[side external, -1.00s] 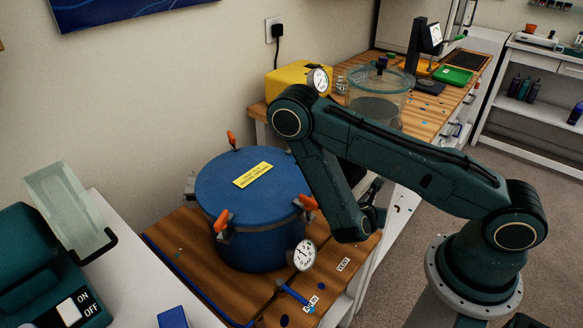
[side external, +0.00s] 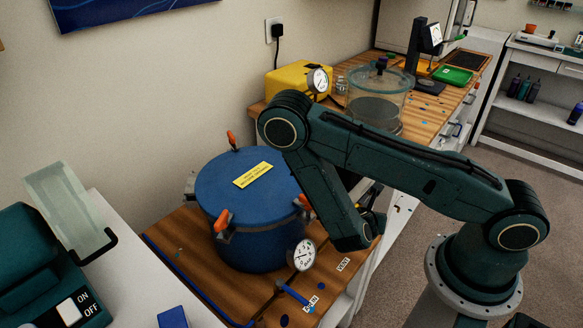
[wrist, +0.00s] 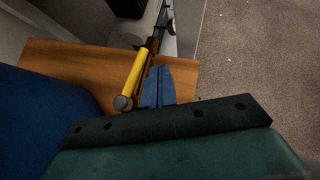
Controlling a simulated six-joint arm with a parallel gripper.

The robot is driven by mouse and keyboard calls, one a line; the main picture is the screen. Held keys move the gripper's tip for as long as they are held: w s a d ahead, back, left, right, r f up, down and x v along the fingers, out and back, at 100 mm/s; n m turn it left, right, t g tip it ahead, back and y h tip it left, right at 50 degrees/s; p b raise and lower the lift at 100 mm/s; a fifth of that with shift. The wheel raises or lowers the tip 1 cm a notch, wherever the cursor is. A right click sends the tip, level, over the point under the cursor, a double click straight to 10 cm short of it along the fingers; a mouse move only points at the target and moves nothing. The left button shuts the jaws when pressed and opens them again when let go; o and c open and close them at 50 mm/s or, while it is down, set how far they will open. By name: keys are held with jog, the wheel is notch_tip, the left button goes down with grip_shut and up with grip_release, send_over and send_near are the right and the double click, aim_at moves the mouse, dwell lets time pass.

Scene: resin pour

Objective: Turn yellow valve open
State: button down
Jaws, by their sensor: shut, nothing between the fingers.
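The yellow valve handle (wrist: 134,76) shows in the wrist view as a yellow bar with a grey round end, over the wooden bench. My gripper (wrist: 158,72) is there with its blue fingers shut and empty, just to the right of the bar. I cannot tell whether they touch it. In the side view the yellow handle is hidden behind my arm, and my gripper (side external: 374,196) shows only partly beside my wrist. The blue pressure pot (side external: 250,200) stands to the left of my wrist and also shows in the wrist view (wrist: 40,110).
A round gauge (side external: 302,254) and a blue-handled valve (side external: 291,294) sit in front of the pot, by a VENT label (side external: 343,264). Orange clamps (side external: 223,220) ring its lid. A clear chamber (side external: 378,95) and a yellow pump (side external: 300,78) stand behind.

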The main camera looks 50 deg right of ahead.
jog(key=s+a, duration=0.4)
jog(key=a, duration=0.5)
jog(key=shift+a, duration=0.25)
jog(key=shift+s, duration=0.1)
dwell(0.3)
